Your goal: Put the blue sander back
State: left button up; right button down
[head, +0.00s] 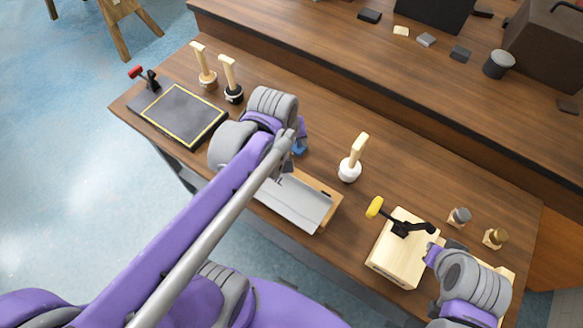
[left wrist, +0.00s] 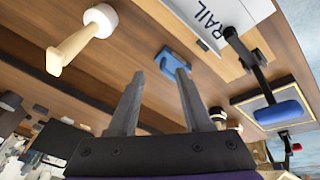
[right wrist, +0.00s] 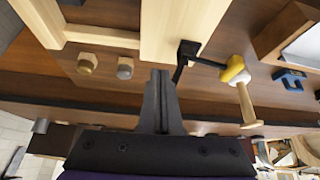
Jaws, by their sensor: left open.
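The blue sander (head: 300,147) shows only in part in the head view, behind my left wrist. In the left wrist view the sander (left wrist: 175,65) lies on the wooden bench beside the white rail plate (left wrist: 235,12). It also shows in the right wrist view (right wrist: 290,79). My left gripper (left wrist: 158,78) is open and empty, its fingers apart and pointing toward the sander, with a gap between. In the head view its fingers are hidden by the arm. My right gripper (right wrist: 160,75) is shut and empty near the pale wood block (head: 398,260).
A dark pad with a yellow outline (head: 183,113) lies at the bench's left end by a red-handled clamp (head: 136,72). A blue-handled clamp (left wrist: 277,114) stands over the rail plate. A white-based mallet (head: 351,166) stands to the right. A yellow-handled clamp (head: 375,207) is on the block.

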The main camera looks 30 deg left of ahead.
pick_arm(q)
jog(key=s+d+f+m+t, duration=0.1)
jog(key=s+d+f+m, duration=0.1)
jog(key=s+m, duration=0.5)
jog(key=shift+s+d+m+t, duration=0.2)
jog(key=shift+d+m+t, duration=0.2)
jog(key=shift+d, duration=0.4)
dwell(0.4)
